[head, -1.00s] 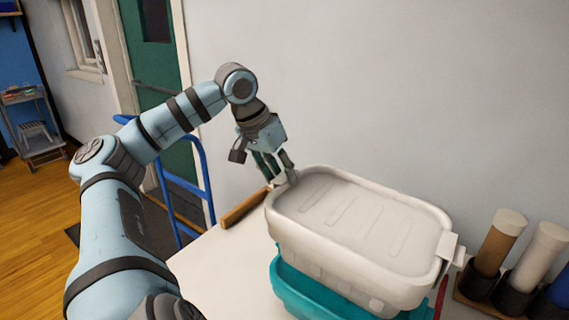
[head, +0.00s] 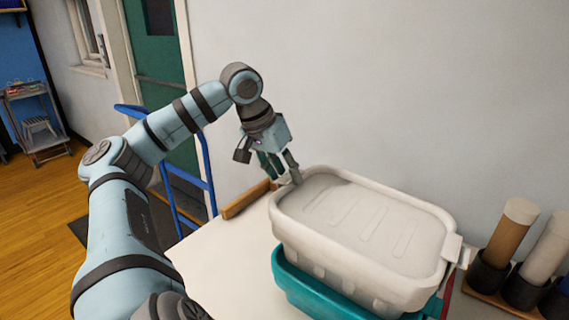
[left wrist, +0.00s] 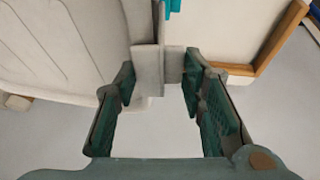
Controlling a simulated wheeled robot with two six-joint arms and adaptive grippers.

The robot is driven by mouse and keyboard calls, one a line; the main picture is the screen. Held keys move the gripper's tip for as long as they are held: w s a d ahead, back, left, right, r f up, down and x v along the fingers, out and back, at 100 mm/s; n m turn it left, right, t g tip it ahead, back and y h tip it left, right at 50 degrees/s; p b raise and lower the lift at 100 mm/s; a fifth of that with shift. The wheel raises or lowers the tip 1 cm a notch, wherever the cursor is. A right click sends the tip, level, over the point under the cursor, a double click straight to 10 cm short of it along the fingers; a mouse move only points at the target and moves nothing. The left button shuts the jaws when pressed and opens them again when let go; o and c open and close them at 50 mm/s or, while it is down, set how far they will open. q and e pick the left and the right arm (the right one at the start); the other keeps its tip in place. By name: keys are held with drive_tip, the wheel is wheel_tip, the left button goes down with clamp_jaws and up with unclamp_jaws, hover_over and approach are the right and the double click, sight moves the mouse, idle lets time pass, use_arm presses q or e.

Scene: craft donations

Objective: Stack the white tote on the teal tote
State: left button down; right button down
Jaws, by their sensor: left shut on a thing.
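The white tote (head: 375,225) is upright over the teal tote (head: 318,290), hiding most of it. A teal strip shows along the front and left below it; I cannot tell whether the totes touch. My left gripper (head: 291,177) is at the white tote's back left end. In the left wrist view my left gripper (left wrist: 160,75) is shut on the white tote's grey-white handle tab (left wrist: 150,62). A bit of the teal tote (left wrist: 173,6) shows at the top there. My right gripper is not seen.
A white table (head: 220,255) carries the totes, with a wooden edge strip (head: 246,198) at the back left. Cardboard tubes in a holder, one brown (head: 506,238), stand at the right. A blue hand truck (head: 210,175) stands behind the table. The wall is close behind.

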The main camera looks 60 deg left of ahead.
use_arm(q)
drive_tip(key=shift+d+r, duration=0.25)
drive_tip(key=shift+r, duration=0.1)
drive_tip(key=shift+f, duration=0.35)
drive_tip(key=c, duration=1)
unclamp_jaws()
drive_tip(key=shift+o, duration=0.2)
drive_tip(key=shift+s+r, duration=0.1)
drive_tip(key=v, duration=1.2)
